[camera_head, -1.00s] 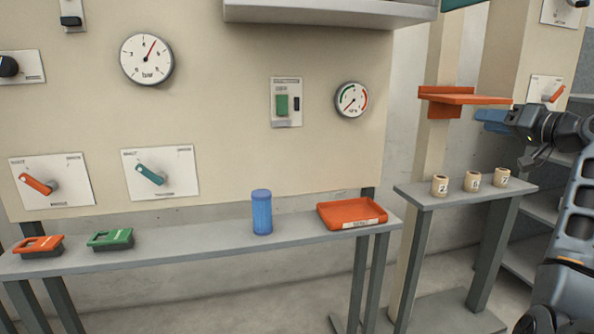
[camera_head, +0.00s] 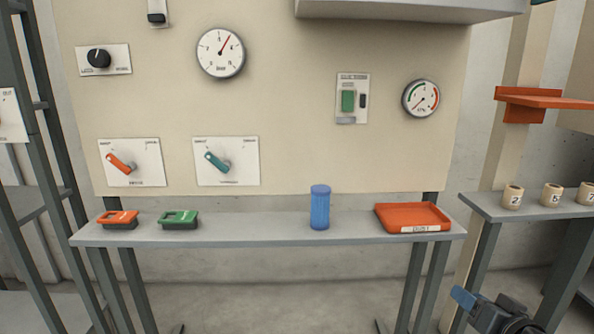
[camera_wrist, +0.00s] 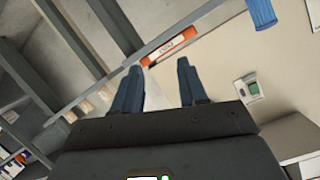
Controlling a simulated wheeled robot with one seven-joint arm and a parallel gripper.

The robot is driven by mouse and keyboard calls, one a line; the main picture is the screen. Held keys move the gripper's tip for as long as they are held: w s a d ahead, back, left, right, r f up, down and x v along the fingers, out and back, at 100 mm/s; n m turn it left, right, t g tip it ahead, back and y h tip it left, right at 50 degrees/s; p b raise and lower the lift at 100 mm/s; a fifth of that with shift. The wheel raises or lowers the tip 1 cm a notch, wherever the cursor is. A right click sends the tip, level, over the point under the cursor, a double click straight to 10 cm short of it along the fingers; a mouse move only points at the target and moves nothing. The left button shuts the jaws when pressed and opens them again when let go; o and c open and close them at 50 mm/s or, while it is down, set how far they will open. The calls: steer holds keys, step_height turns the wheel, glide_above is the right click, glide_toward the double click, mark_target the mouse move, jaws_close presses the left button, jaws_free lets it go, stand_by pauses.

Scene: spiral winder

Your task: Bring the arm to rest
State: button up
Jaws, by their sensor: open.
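My gripper (camera_wrist: 158,88) is open and empty, with its two blue fingers apart in the wrist view. In the head view only part of it (camera_head: 464,298) shows at the bottom right, low and in front of the gap between the two benches. Nothing is between the fingers. Most of my arm is out of the head view.
A right bench (camera_head: 483,207) holds numbered cups (camera_head: 512,197). An orange shelf (camera_head: 545,99) is above.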

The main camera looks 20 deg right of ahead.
steer(key=s+a+f+n+y, duration=0.1)
steer(key=s+a+f+n, duration=0.15)
steer(key=s+a, duration=0.55)
steer(key=s+a+f+n, duration=0.1)
steer(key=s+a+f, duration=0.2)
steer(key=s+a, duration=0.5)
steer(key=s+a+r+n+y, duration=0.2)
steer(key=s+a+r, duration=0.2)
steer(key=s+a, duration=0.2)
steer(key=s+a+r+n+t+y, duration=0.1)
steer(key=s+a+r+n+y, duration=0.1)
steer(key=s+a, duration=0.5)
step_height(320, 180, up, 3)
steer(key=shift+s+f+n, duration=0.1)
steer(key=shift+s+n, duration=0.2)
steer(key=shift+n, duration=0.45)
